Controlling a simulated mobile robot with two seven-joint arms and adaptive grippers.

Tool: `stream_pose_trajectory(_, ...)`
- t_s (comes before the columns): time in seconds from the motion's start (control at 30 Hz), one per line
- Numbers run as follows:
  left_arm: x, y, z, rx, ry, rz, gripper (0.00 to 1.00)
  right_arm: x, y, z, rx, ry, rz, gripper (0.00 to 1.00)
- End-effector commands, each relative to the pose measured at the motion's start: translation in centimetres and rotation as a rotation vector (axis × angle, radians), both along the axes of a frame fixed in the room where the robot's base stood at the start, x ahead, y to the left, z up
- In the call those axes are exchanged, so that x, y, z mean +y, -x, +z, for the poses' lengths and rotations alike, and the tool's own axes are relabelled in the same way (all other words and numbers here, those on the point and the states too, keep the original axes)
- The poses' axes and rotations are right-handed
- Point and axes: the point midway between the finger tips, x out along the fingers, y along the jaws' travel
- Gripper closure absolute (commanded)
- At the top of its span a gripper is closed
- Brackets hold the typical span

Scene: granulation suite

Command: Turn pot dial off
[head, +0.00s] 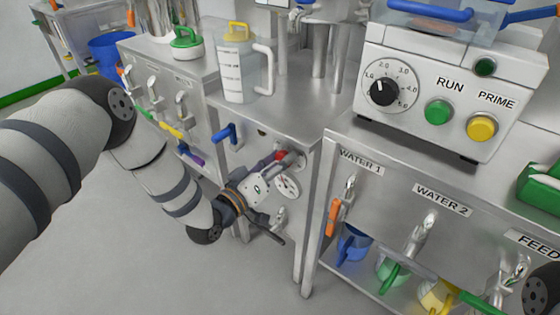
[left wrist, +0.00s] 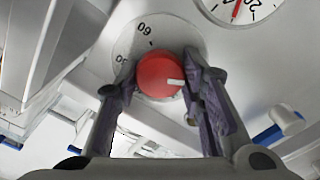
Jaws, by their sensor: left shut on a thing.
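The red pot dial (left wrist: 158,77) sits on a pale scale plate in the left wrist view. Its white mark points right, away from the printed numbers at upper left. In the head view the red dial (head: 282,155) shows small on the steel front panel, partly hidden by my gripper. My left gripper (head: 268,172) reaches it from the lower left. In the left wrist view its two dark fingers (left wrist: 165,92) stand on either side of the dial, shut on it. My right gripper cannot be made out.
A gauge (left wrist: 238,8) is close to the dial. A blue-handled lever (head: 226,133) sticks out left of it. A jug with a yellow lid (head: 238,70) stands on the counter above. Water taps (head: 345,195) and a control box (head: 445,85) are at right.

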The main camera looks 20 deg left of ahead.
Motion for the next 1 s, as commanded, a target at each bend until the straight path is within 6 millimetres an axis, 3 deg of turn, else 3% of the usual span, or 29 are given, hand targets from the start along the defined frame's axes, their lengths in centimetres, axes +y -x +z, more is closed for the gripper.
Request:
stream_pose_trajectory(0.5,0.0,0.1,-0.1,0.010,0.018,-0.001,0.92,0.0,0.0,0.0,0.000,0.000,0.000,1.00)
stream_pose_trajectory(0.53,0.0,0.1,-0.1,0.010,0.018,-0.001,0.60,0.0,0.0,0.0,0.000,0.000,0.000,1.00)
stream_pose_trajectory(0.6,0.0,0.1,-0.1,0.009,0.017,0.000,0.44,0.0,0.0,0.0,0.000,0.000,0.000,1.00)
stream_pose_trajectory(0.9,0.0,0.1,-0.1,0.007,0.016,0.000,0.44,0.0,0.0,0.0,0.000,0.000,0.000,1.00)
stream_pose_trajectory(1.0,0.4,1.1,-0.1,0.010,0.016,0.000,0.44,0.0,0.0,0.0,0.000,0.000,0.000,1.00)
